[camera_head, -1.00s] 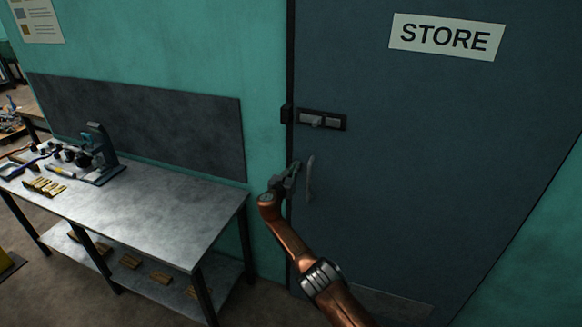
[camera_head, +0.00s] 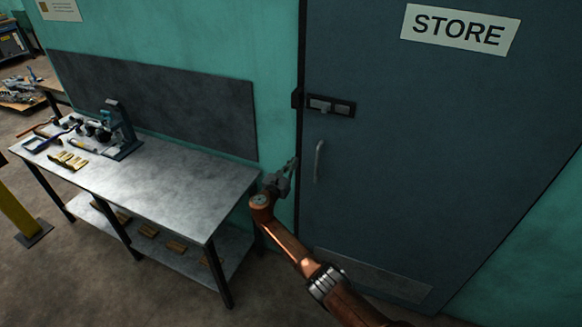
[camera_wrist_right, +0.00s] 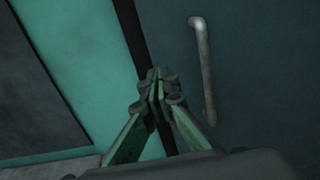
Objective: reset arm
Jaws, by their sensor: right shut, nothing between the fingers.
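My right gripper (camera_head: 289,172) is shut and empty, in front of the frame edge of the dark blue store door (camera_head: 420,160). In the right wrist view its fingertips (camera_wrist_right: 158,84) meet in front of the dark door frame. The door's vertical handle (camera_head: 318,161) is to the right of the gripper and apart from it; it also shows in the right wrist view (camera_wrist_right: 203,65). A sliding bolt (camera_head: 330,106) sits above the handle. The door looks shut. My left gripper is not in view.
A metal workbench (camera_head: 185,185) stands to the left, close to my right gripper. It carries a press-like tool (camera_head: 122,128) and brass-coloured pieces (camera_head: 68,160). A yellow post (camera_head: 18,215) stands at the far left. Floor in front of the bench is clear.

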